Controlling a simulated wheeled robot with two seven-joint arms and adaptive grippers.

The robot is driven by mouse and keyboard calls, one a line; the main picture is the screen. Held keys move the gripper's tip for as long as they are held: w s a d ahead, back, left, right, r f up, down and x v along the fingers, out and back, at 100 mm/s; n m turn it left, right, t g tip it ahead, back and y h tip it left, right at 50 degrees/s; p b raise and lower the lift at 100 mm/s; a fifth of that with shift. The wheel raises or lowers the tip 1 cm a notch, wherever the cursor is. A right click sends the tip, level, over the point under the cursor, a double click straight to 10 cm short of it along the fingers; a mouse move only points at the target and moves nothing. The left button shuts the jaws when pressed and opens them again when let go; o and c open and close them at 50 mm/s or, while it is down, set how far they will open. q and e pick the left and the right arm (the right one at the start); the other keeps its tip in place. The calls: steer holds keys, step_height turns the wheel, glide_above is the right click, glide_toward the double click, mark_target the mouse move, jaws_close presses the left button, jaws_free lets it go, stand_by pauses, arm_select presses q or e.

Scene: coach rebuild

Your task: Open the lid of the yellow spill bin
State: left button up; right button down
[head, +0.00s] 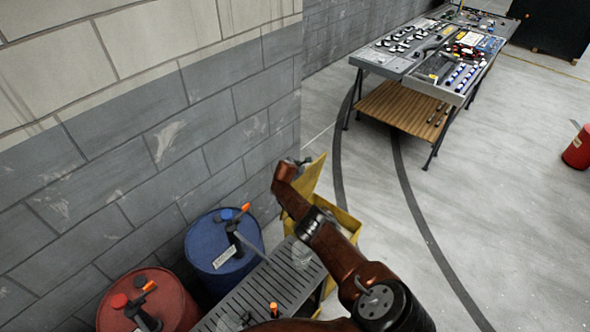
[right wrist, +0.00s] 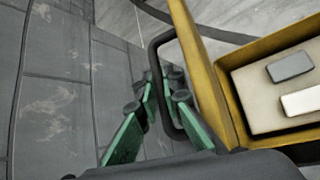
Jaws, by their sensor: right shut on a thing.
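The yellow spill bin (head: 348,222) stands on the floor beside the wall, partly hidden behind my right arm. Its yellow lid (head: 312,180) is raised, tilted up on the wall side. In the right wrist view the lid (right wrist: 199,70) shows edge-on, with a black bar handle (right wrist: 154,55). The open bin (right wrist: 237,105) shows a pale inside with a grey block (right wrist: 290,66) and a white block (right wrist: 302,101). My right gripper (right wrist: 162,92), with green fingers, is shut on the handle. My left gripper is not in view.
A blue drum (head: 205,245) and a red drum (head: 175,298) stand along the block wall. A grey slatted bench (head: 275,285) lies between them and my arm. A workbench (head: 385,62) with tools is farther back.

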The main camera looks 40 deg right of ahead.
steer(key=shift+w+a+r, duration=0.2)
steer(key=shift+w+r, duration=0.15)
steer(key=shift+w, duration=0.15)
steer(key=c, duration=2.4)
jaws_free()
steer(key=shift+w, duration=0.1)
steer(key=o, duration=0.3)
steer(key=shift+a+f, duration=0.1)
steer(key=shift+f, duration=0.2)
steer(key=shift+s, duration=0.2)
steer(key=shift+f, duration=0.15)
steer(key=shift+v, duration=1.05)
steer(key=shift+d+r+v, duration=0.1)
steer(key=shift+v, duration=1.6)
steer(key=shift+d+r+v, duration=0.1)
steer(key=shift+v, duration=1.55)
steer(key=shift+d+r+v, duration=0.1)
steer(key=shift+r+v, duration=0.05)
steer(key=shift+v, duration=1.55)
steer(key=shift+f, duration=0.1)
